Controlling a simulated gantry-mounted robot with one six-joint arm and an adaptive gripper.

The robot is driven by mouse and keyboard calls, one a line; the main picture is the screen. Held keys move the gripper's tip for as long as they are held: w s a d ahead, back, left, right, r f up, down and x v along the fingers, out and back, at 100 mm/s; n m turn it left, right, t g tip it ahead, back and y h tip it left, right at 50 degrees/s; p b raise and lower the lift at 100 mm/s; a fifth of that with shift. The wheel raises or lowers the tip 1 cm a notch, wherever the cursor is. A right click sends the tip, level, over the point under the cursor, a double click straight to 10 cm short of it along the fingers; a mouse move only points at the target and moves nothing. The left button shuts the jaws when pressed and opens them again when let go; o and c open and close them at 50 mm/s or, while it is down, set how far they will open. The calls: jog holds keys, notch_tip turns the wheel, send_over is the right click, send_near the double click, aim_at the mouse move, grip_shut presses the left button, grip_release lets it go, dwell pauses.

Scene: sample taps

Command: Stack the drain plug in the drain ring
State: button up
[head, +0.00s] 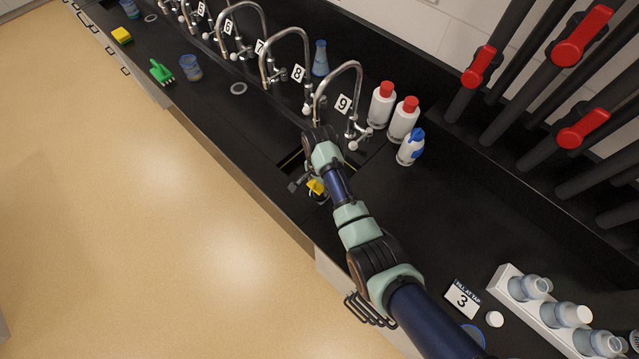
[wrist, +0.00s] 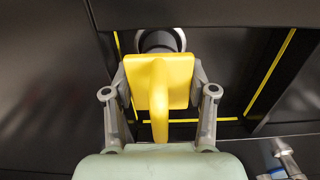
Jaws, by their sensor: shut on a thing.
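The drain plug (head: 316,187) shows as a small yellow piece at my gripper (head: 310,188) in the head view, over the near edge of the sink opening. In the wrist view, the plug's yellow block and upright tab (wrist: 159,85) sit between both fingers of my gripper (wrist: 158,78), which is shut on them. A dark round part shows beyond the yellow block. A pale grey ring, apparently the drain ring (wrist: 181,38), curves around that dark part in the picture. The block hides most of the ring, so I cannot tell whether plug and ring touch.
The sink opening (head: 291,165) has yellow lines inside. A tap (head: 318,98) marked 9 arches behind it. Red-capped white bottles (head: 381,105) and a blue-topped bottle (head: 411,147) stand at the back. A bottle rack (head: 545,318) stands at the lower right.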

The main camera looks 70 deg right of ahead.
jog(key=shift+f, duration=0.35)
jog(key=o, duration=1.1)
notch_tip(320, 180, up, 13)
jog(key=shift+f+p, duration=0.1)
jog(key=shift+p, duration=0.95)
